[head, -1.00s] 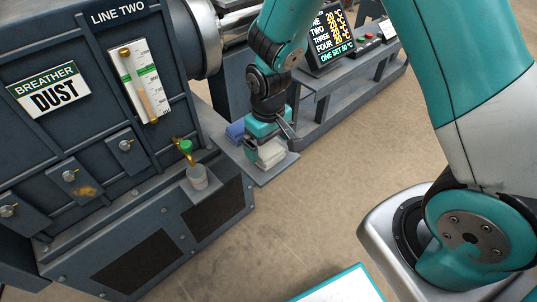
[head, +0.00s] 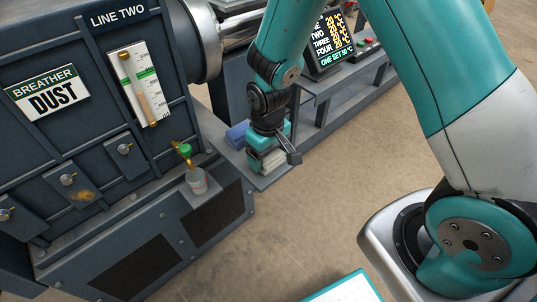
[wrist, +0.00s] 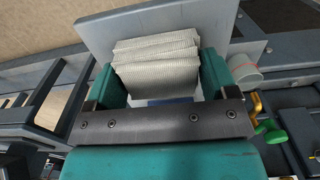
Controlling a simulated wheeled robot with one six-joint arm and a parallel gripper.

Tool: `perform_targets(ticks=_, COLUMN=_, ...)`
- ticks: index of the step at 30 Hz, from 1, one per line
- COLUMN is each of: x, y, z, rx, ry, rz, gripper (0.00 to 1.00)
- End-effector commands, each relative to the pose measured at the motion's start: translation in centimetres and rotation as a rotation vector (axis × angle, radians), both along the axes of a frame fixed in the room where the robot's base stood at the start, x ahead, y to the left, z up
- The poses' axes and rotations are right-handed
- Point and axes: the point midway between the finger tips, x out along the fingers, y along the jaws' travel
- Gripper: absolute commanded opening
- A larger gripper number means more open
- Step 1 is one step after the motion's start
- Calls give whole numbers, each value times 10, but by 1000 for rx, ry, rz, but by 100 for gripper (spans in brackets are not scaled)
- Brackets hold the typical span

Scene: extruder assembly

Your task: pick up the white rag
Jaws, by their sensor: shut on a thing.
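The white rag (wrist: 156,62), a folded, ribbed pale cloth, sits between the two teal fingers of my gripper (wrist: 160,80) in the wrist view. My gripper is shut on it, with a finger at each side. In the head view the white rag (head: 275,160) shows low between the fingers of my gripper (head: 266,162), at the small grey shelf (head: 268,182). I cannot tell whether the rag still touches the shelf. Its far side is partly hidden by the gripper.
A blue folded cloth (head: 237,132) lies just left of my gripper. A grey cup (head: 197,180) and a green-knobbed brass valve (head: 185,150) are at the machine's side. The dark machine (head: 90,150) stands left, a bench with a display (head: 331,45) behind.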

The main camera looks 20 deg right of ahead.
Motion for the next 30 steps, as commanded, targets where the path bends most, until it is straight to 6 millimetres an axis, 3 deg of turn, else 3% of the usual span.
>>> perform_targets(ticks=8, x=0, y=0, z=33, rx=1, ry=-4, rz=0, gripper=56)
perform_targets(ticks=21, x=1, y=0, z=157, rx=2, ry=-6, rz=0, gripper=56)
perform_targets(ticks=30, x=0, y=0, z=196, rx=1, ry=-2, rz=0, gripper=56)
